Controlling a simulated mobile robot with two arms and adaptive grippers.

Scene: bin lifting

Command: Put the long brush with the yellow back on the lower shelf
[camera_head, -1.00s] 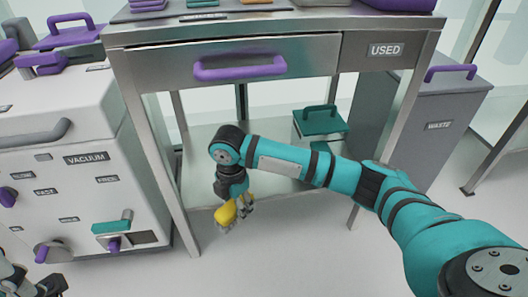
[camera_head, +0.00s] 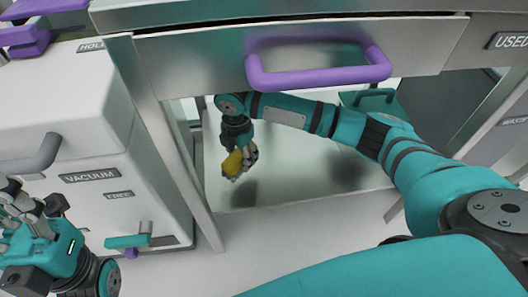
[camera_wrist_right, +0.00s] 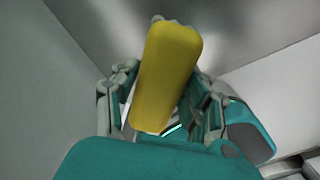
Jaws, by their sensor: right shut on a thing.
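The brush with the yellow back (camera_head: 233,163) is held in my right gripper (camera_head: 243,162), over the lower shelf (camera_head: 300,185) and under the drawer. A dark shadow lies on the shelf below and beside it, so it looks to be a little above the surface. In the right wrist view the yellow back (camera_wrist_right: 168,75) stands between the two fingers of my right gripper (camera_wrist_right: 160,105), which are shut on it. Its bristles are mostly hidden. My left gripper (camera_head: 25,210) is at the left edge, partly cut off, near the vacuum cabinet; its jaws are not clear.
The drawer with a purple handle (camera_head: 320,70) hangs above the shelf. The white vacuum cabinet (camera_head: 75,140) stands on the left. The shelf's front middle is clear.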

